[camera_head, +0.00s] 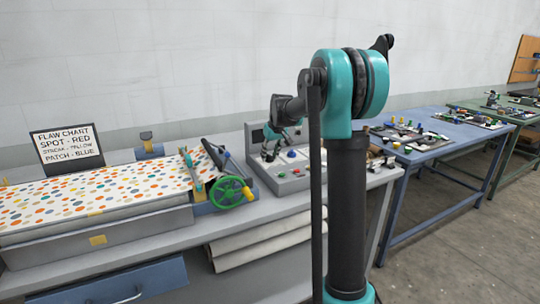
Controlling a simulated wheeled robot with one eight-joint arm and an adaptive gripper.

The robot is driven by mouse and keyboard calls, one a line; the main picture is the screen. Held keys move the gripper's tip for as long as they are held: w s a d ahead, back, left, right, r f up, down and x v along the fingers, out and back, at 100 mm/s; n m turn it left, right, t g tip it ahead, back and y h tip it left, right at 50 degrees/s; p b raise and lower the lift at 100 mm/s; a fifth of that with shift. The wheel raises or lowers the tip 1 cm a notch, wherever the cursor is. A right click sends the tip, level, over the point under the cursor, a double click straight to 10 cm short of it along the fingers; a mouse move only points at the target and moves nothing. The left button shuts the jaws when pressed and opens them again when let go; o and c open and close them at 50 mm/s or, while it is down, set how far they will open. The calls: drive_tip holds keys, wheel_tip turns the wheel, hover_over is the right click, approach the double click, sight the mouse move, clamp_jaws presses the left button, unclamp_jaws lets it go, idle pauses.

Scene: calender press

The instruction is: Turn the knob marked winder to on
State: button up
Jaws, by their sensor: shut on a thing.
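A grey control box (258,172) with a sloped top stands on the grey bench, right of the green handwheel. A blue button (291,153) and small pale round controls show on its top and front. My gripper (268,156) points down over the left part of the box top. It is shut on a small knob there, which the fingers mostly hide. Labels on the box are too small to read, so I cannot tell the winder marking or the knob's setting.
A spotted sheet (90,193) runs over the machine at left, beside a green handwheel (230,192) and a flaw chart sign (67,148). My upright arm blocks the box's right side. A blue table (425,147) with several small parts stands at right.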

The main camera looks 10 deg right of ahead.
drive_tip(key=shift+m, duration=0.4)
drive_tip(key=m+h, duration=0.1)
drive_tip(key=m, duration=0.2)
drive_tip(key=m+h, duration=0.1)
drive_tip(key=m, duration=0.1)
drive_tip(key=shift+a+m+h, duration=0.25)
drive_tip(key=shift+m+h, duration=0.05)
drive_tip(key=m+h, duration=0.1)
drive_tip(key=m, duration=0.4)
drive_tip(key=shift+w+g+h, duration=0.1)
drive_tip(key=shift+g+h, duration=0.3)
drive_tip(key=shift+m, duration=0.4)
drive_tip(key=o, duration=1.1)
drive_tip(key=shift+o, duration=0.2)
drive_tip(key=v, duration=1.2)
